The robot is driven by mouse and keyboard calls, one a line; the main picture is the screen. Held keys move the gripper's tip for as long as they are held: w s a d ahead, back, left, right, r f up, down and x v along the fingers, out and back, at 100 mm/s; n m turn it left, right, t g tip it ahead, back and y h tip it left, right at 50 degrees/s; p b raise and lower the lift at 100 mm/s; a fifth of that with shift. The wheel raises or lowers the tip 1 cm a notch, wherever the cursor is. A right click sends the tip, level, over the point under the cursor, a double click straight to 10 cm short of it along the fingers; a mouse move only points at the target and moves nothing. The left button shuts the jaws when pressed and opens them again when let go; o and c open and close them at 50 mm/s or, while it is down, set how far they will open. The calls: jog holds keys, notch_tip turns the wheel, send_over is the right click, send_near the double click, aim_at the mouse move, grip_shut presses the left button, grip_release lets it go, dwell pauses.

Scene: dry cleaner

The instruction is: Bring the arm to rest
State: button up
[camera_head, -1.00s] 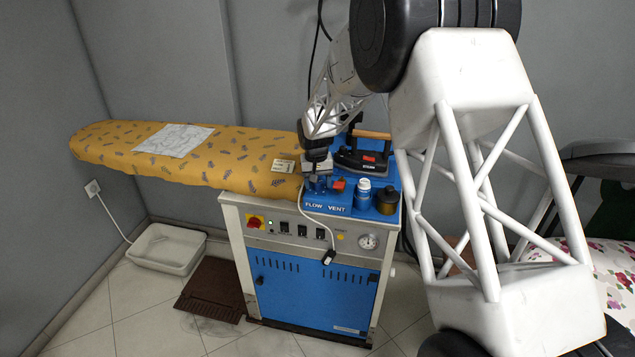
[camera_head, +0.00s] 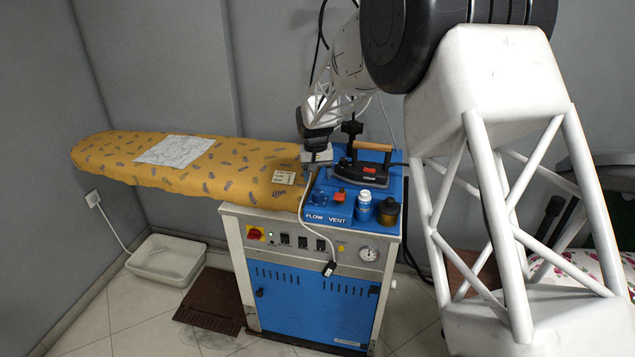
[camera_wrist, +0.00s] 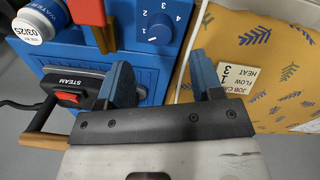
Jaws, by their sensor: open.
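My gripper (camera_head: 314,170) hangs over the left part of the blue top of the ironing unit (camera_head: 329,222), near the ironing board's end. In the wrist view my gripper (camera_wrist: 163,78) shows two blue fingers spread apart with nothing between them. Below and beyond the fingers are the blue panel (camera_wrist: 125,55) and a numbered knob (camera_wrist: 157,30). The fingers look apart from these things. My white lattice arm reaches in from the right and hides part of the room behind it.
The iron (camera_head: 364,163) with a wooden handle stands right of my gripper. A white bottle (camera_head: 364,207), a brown jar (camera_head: 388,212) and a red piece (camera_head: 339,196) stand in front. A card (camera_head: 284,177) and a cloth (camera_head: 175,150) lie on the yellow board (camera_head: 105,160).

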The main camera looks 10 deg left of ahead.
jog(key=shift+r, duration=0.25)
jog(key=shift+s+d+r, duration=0.1)
jog(key=shift+d+r, duration=0.1)
jog(key=shift+r, duration=0.05)
jog(key=s+d+r+m+t, duration=0.1)
jog(key=s+d+r, duration=0.75)
jog(key=d, duration=0.35)
jog(key=s+d+r+m, duration=0.1)
jog(key=s+d+r, duration=0.7)
jog(key=s+d, duration=0.8)
jog(key=s, duration=0.5)
jog(key=s+d+f+m+t, duration=0.1)
jog(key=s+d, duration=0.4)
jog(key=s, duration=0.5)
jog(key=s+d+m, duration=0.1)
jog(key=s+d, duration=0.5)
jog(key=s, duration=0.5)
jog(key=shift+f, duration=0.35)
